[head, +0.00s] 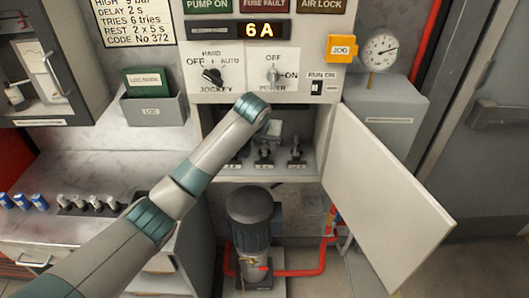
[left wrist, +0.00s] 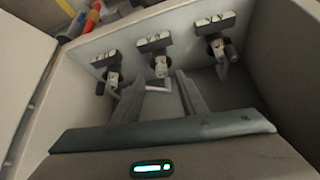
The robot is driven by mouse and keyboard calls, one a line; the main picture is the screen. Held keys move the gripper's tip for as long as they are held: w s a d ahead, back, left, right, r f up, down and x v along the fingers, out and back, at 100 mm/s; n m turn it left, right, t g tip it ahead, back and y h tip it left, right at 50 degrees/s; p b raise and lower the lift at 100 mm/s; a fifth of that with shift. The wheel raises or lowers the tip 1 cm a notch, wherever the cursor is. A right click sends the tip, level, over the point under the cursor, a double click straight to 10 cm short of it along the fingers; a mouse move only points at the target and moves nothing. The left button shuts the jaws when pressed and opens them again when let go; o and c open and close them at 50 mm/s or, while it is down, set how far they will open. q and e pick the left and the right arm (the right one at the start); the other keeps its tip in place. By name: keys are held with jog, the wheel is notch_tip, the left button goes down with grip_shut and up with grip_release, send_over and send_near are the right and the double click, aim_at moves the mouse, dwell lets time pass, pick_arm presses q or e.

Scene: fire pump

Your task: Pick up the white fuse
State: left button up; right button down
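My left arm reaches into the open cabinet compartment, and its gripper is mostly hidden behind the wrist in the head view. In the left wrist view, the left gripper (left wrist: 160,98) has its two fingers apart, pointing at a row of three dark holders with pale parts. The middle holder (left wrist: 160,66) is just beyond the fingertips. A small pale piece shows between the fingers; I cannot tell whether it is the white fuse. The holders also show in the head view, with the middle holder (head: 264,153) below my wrist. My right gripper is not in view.
The white cabinet door (head: 385,200) hangs open at the right. Blue fuses (head: 22,201) stand on the counter at the left, beside a row of several dark pieces with pale tops (head: 97,203). A pump (head: 250,225) stands below. The display (head: 259,30) reads 6 A.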

aim_at(264, 147)
pick_arm(q)
jog(key=shift+p+x, duration=0.7)
jog(key=shift+x, duration=1.4)
jog(key=shift+w+a+r, duration=0.1)
grip_shut()
